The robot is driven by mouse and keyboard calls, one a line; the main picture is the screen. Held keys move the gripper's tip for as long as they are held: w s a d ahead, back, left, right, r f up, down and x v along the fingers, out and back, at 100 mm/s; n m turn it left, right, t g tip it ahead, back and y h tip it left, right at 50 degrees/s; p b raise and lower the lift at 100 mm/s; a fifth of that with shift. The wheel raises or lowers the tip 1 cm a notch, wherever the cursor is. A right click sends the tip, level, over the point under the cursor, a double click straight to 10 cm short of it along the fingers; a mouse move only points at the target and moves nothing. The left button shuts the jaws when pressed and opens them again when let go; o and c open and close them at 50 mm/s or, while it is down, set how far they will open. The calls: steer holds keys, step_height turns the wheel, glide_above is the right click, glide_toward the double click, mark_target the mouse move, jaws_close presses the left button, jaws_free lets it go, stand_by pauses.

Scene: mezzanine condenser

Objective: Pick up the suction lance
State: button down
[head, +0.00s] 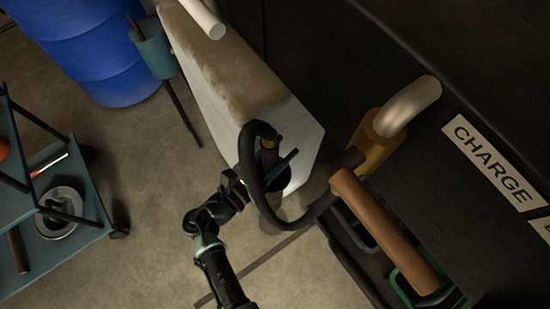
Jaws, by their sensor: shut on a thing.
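A black hose (247,160) arches up and over beside the pale block. Its upper end meets a short tan collar (269,144), which I take to be the top of the suction lance. The rest of the lance runs down behind the hose and is mostly hidden. My gripper (246,181) is at the hose and lance from the left, shut on what seems to be the lance. Its fingertips are partly covered by the hose. A small dark teal bar (287,161) sticks out to the right of the collar.
A brass fitting with a silver elbow (412,103) and a brown cylinder (385,232) stand right, by a dark cabinet with a CHARGE label (494,162). A pale block (222,75) rises behind.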

step_height(320, 180, up, 28)
steer(key=p, duration=0.7)
steer(key=shift+r+p, duration=2.7)
steer(key=shift+r, duration=0.2)
steer(key=shift+f, duration=0.2)
